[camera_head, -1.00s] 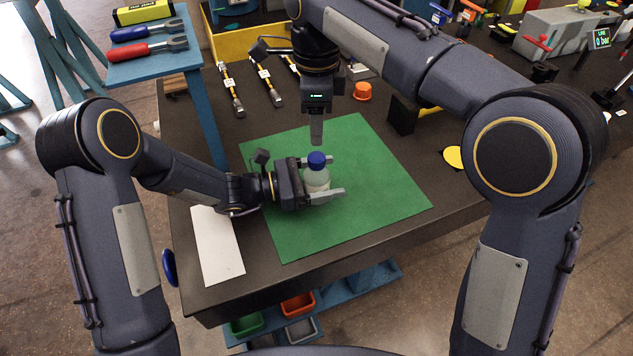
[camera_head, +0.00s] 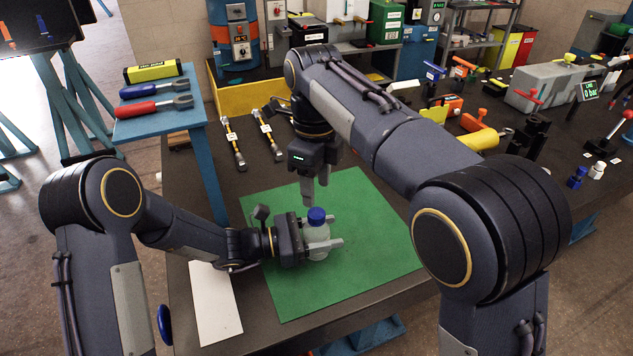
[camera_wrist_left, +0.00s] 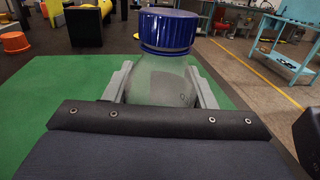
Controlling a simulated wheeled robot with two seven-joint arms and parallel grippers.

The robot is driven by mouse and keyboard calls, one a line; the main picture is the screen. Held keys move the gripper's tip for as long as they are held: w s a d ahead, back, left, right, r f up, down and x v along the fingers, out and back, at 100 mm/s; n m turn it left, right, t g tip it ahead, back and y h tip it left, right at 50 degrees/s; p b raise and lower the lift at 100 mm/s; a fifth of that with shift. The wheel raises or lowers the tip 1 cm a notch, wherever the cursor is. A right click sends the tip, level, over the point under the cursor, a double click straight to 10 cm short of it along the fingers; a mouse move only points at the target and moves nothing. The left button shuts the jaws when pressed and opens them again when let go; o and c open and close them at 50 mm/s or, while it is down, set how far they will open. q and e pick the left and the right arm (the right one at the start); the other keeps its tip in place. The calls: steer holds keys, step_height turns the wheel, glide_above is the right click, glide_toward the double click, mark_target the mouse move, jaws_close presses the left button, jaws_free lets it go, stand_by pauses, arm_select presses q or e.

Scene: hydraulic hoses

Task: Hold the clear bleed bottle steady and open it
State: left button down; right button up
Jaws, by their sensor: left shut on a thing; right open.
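The clear bleed bottle (camera_head: 317,240) stands upright on the green mat (camera_head: 370,230), with its blue cap (camera_head: 316,215) on. It also shows in the left wrist view (camera_wrist_left: 160,82), with the ribbed blue cap (camera_wrist_left: 167,30) on top. My left gripper (camera_head: 325,245) is shut around the bottle's body from the left, one finger on each side. My right gripper (camera_head: 316,190) points down just above the cap, apart from it. It is open and empty, its two fingers partly overlapping in the head view. The right gripper does not show in the left wrist view.
A white sheet (camera_head: 215,300) lies left of the mat. Hoses with yellow bands (camera_head: 233,145) lie behind it. A blue side stand (camera_head: 150,125) holds red-handled (camera_head: 150,108) and blue-handled tools. The mat's right part is clear. A grey block (camera_head: 555,88) stands at the back right.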

mark_target(317, 213)
steer(key=m, duration=0.1)
steer(key=r+m, duration=0.1)
steer(key=m, duration=0.1)
steer(key=shift+r+m+t, duration=0.1)
steer(key=shift+m+t, duration=0.2)
steer(key=shift+f, duration=3.95)
steer(key=shift+c, duration=0.4)
